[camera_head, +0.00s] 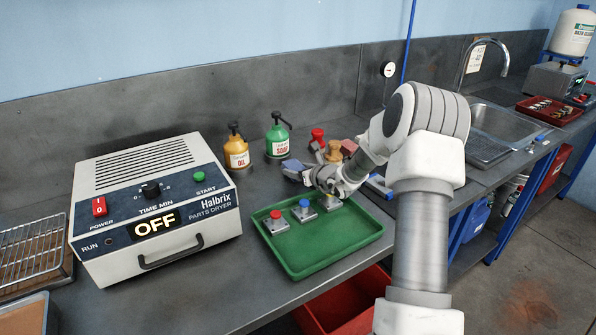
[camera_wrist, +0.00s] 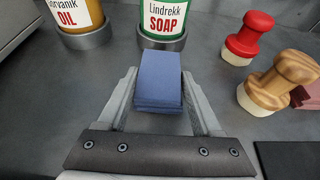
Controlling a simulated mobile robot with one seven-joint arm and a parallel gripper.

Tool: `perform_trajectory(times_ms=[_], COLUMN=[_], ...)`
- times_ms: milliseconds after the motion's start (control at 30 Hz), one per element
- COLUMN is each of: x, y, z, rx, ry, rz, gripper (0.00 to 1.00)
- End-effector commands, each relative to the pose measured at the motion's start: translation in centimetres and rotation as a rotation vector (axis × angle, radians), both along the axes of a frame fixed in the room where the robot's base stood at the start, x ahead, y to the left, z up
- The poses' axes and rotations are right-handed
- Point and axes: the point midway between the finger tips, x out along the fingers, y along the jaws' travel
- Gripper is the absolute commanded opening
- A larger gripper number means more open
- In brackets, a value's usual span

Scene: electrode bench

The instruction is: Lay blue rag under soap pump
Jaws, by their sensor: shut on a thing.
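The blue rag (camera_wrist: 160,80) is a folded, block-like pad between the fingertips of my gripper (camera_wrist: 160,90). My gripper is shut on it. In the head view the rag (camera_head: 294,166) shows at the tip of my gripper (camera_head: 303,176), just behind the green tray. The soap pump (camera_wrist: 164,18) is a green bottle with a white SOAP label, upright in a grey round holder (camera_wrist: 163,42) right beyond the rag's far end. The pump also shows in the head view (camera_head: 277,138). I cannot tell whether the rag touches the holder.
The yellow oil pump (camera_head: 236,150) stands left of the soap pump. A red-handled tool (camera_wrist: 249,33) and a wooden-handled tool (camera_wrist: 280,80) stand to the right. The green tray (camera_head: 345,253) with small button blocks lies in front, beside the parts dryer (camera_head: 150,205).

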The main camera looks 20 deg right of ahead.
Motion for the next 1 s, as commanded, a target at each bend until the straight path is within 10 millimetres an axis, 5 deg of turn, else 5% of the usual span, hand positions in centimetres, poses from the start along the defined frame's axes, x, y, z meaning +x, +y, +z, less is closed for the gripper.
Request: perform_trajectory(times_ms=[67, 100, 267, 800, 1000], x=[-0.1, -0.1, -0.1, -0.1, -4.1], y=[0.0, 0.0, 0.0, 0.0, -0.9], z=[-0.2, -0.2, -0.3, 1.5, 2.8], rx=[0.0, 0.0, 0.001, 0.001, -0.002], ry=[0.003, 0.004, 0.005, 0.006, 0.005], rz=[0.0, 0.0, 0.0, -0.001, -0.002], gripper=[0.14, 0.7, 0.96, 0.96, 0.96])
